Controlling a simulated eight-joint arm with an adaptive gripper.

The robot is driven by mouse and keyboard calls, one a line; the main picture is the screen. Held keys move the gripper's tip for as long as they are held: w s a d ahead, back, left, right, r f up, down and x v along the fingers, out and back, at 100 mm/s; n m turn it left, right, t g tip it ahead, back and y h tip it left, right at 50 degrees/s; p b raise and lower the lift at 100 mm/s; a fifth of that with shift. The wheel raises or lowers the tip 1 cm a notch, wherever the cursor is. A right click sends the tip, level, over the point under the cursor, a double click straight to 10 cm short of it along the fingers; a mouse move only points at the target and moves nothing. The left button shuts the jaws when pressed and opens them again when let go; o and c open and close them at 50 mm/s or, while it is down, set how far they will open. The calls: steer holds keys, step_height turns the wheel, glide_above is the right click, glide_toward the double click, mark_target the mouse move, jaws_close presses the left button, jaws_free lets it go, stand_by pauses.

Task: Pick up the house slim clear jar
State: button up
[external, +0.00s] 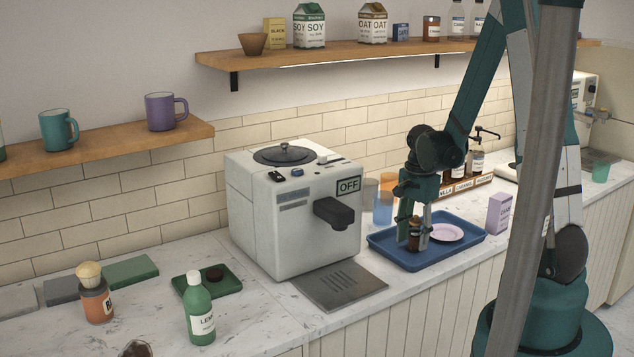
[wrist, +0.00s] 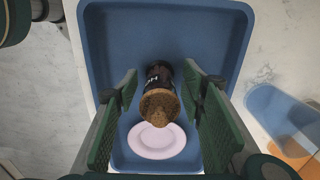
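A slim clear jar (wrist: 159,92) with a cork lid and dark contents stands on the blue tray (wrist: 97,55). Part of a pale-lettered dark label shows, too little to read in full. My gripper (wrist: 160,82) is open, with one green-padded finger on each side of the jar and a visible gap to each. In the external view my gripper (external: 414,238) points down over the tray (external: 388,251), and the jar (external: 416,228) is partly hidden between the fingers. A pale pink plate (wrist: 157,142) lies close beside the jar on the tray.
Blue (external: 383,210) and orange (external: 388,182) cups stand behind the tray's left end. A purple carton (external: 499,212) stands at its right. The white machine (external: 290,225) is to the left. Syrup bottles (external: 476,163) stand in a rack behind my gripper.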

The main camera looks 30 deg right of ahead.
steer(key=c, duration=1)
steer(key=shift+r, duration=0.1)
steer(key=shift+r, duration=4.9)
